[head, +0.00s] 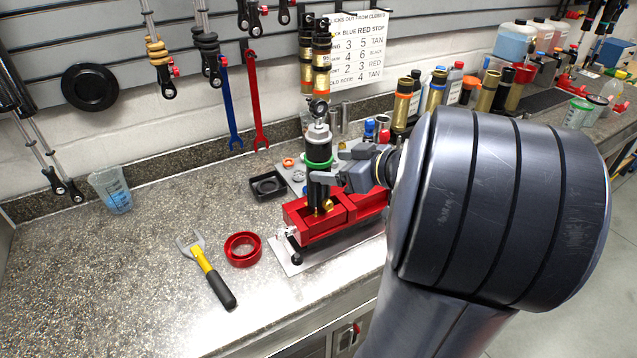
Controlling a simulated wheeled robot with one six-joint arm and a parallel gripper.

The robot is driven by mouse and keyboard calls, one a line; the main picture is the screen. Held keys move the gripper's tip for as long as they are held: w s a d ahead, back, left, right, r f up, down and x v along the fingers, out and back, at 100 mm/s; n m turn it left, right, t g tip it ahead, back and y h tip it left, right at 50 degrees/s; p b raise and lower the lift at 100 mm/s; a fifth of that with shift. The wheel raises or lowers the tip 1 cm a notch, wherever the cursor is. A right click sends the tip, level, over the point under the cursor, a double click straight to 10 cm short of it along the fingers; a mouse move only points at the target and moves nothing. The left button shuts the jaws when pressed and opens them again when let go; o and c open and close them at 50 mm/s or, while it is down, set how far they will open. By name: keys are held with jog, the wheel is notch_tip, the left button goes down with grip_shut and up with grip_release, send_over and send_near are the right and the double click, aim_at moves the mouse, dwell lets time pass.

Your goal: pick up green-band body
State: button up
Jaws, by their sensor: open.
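The green-band body (318,157) is a dark upright cylinder with a bright green ring around it and a silver top with an eyelet. It stands in the red vise (312,222) on a metal plate. My gripper (322,180) reaches in from the right at the body, just below the green band. Its jaws are open, with a grey finger in front of the dark cylinder. Whether the jaws touch the body cannot be told. My arm hides the bench to the right of the vise.
Gold and black shock bodies (404,103) stand behind to the right. Shocks hang on the wall close behind. The bench's left side is mostly clear.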

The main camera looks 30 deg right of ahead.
aim_at(330, 165)
jog(key=shift+x, duration=1.8)
jog(key=shift+c, duration=0.5)
grip_shut()
